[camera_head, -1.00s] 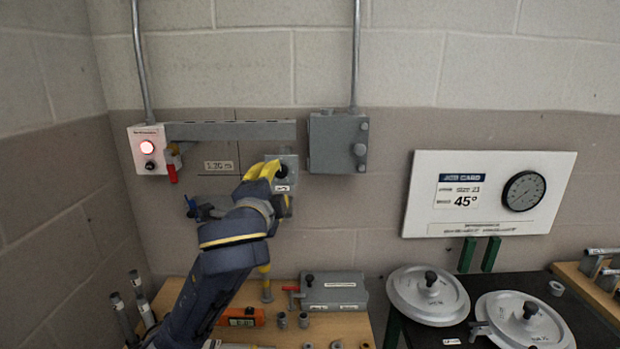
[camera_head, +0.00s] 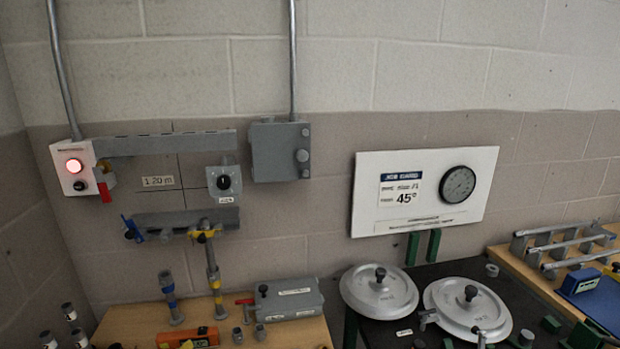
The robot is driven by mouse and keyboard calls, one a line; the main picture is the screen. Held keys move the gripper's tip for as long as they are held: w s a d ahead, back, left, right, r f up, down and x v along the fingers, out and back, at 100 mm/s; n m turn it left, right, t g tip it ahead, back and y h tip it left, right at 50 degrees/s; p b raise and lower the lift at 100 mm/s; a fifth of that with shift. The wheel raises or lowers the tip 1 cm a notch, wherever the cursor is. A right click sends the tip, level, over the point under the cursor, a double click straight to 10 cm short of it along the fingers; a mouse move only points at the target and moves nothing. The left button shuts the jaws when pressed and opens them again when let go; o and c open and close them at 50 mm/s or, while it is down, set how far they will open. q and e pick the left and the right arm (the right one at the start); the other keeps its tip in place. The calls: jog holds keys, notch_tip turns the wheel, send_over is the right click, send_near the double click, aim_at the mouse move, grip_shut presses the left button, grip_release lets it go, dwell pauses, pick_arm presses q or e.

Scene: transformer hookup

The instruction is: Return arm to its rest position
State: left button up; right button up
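Neither of my arms nor either gripper shows in the head view now, so I cannot see their pose or what they hold. The small grey box with a black knob (camera_head: 223,181) is on the wall in plain view. A grey rail (camera_head: 180,222) below it carries a blue piece (camera_head: 132,229) and a yellow piece (camera_head: 205,232). The white switch box (camera_head: 74,169) at left has a lit red lamp and a red lever.
A wooden bench (camera_head: 130,322) at lower left holds an orange instrument (camera_head: 188,337), a grey case (camera_head: 290,299) and upright posts. Two round lids (camera_head: 378,290) sit on a dark table to the right. A job card board (camera_head: 425,190) reading 45° is on the wall.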

pick_arm(q)
jog(key=s+a+f+n+g+y, duration=0.1)
jog(key=s+a+f+g, duration=0.15)
jog(key=s+f, duration=0.6)
jog(key=s+a+f+n+g+y, duration=0.1)
jog(key=s+a+f+g, duration=0.15)
jog(key=s+f, duration=0.65)
jog(key=s+d+f+g+h, duration=0.1)
jog(key=s+d+f, duration=0.1)
jog(key=f, duration=0.8)
jog(key=s+d+f+h, duration=0.1)
jog(key=s+f, duration=0.1)
jog(key=f, duration=0.8)
jog(key=s+d+f+g+h, duration=0.1)
jog(key=s+d+f+h, duration=0.15)
jog(key=f, duration=0.75)
jog(key=s+f+n+g, duration=0.3)
jog(key=s+f, duration=1.5)
jog(key=s, duration=0.3)
jog(key=shift+a+f+n, duration=0.3)
jog(key=shift+a+f, duration=0.05)
jog(key=shift+f, duration=0.05)
jog(key=shift+h, duration=0.25)
